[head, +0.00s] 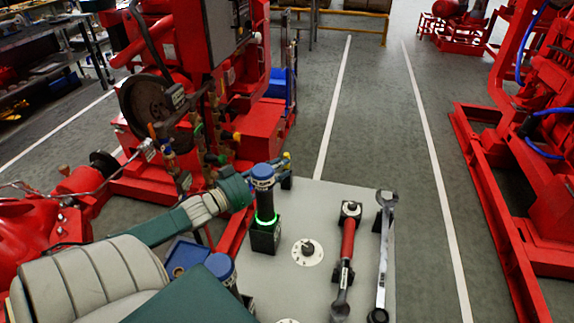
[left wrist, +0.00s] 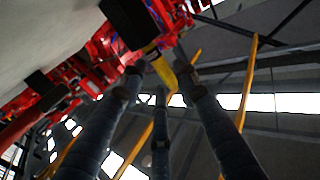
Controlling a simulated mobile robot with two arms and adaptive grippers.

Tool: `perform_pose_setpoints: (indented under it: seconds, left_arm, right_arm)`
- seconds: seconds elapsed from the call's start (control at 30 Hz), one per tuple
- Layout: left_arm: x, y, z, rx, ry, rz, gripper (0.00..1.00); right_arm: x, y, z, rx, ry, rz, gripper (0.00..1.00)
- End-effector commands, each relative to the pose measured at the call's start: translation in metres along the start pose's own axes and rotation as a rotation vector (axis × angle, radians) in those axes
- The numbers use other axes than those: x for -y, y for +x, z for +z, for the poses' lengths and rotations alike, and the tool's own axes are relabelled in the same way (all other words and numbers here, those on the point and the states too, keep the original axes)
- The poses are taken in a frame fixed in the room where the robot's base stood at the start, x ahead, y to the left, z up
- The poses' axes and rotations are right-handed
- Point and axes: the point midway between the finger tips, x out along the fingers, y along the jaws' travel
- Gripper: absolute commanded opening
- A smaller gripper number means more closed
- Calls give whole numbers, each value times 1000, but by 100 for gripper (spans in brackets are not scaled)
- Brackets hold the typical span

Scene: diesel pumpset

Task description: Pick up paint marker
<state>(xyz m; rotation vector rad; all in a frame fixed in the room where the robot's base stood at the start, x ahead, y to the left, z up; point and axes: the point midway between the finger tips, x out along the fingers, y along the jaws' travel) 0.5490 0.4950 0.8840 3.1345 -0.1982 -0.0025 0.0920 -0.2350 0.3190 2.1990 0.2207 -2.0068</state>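The paint marker appears to be the slim yellow item (head: 288,155) above a small black holder (head: 287,183) at the table's far left corner. In the left wrist view the yellow marker (left wrist: 160,66) lies at the tips of my left gripper (left wrist: 161,76). The fingers stand apart with the marker between them, and gaps seem to show on both sides. In the head view the left gripper (head: 279,163) is partly hidden behind a blue-capped cylinder. My right gripper is out of view.
The blue-capped dark cylinder (head: 265,205) with a glowing green ring stands close in front of the gripper. A red-handled tool (head: 348,240) and a long wrench (head: 384,250) lie on the grey table (head: 315,200). Red pump machinery (head: 260,125) stands behind. The floor aisle at right is clear.

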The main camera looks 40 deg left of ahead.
Motion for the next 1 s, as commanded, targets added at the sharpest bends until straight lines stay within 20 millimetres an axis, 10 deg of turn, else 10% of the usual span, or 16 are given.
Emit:
perform_pose_setpoints:
  seconds: [0.57,0.73,1.0]
  left_arm:
    - [0,39,3,1,0,0,31]
    - [0,39,3,0,0,0,2]
    - [0,39,3,0,0,0,2]
  right_arm:
    - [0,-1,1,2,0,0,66]
    - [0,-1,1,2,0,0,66]
    - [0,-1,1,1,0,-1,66]
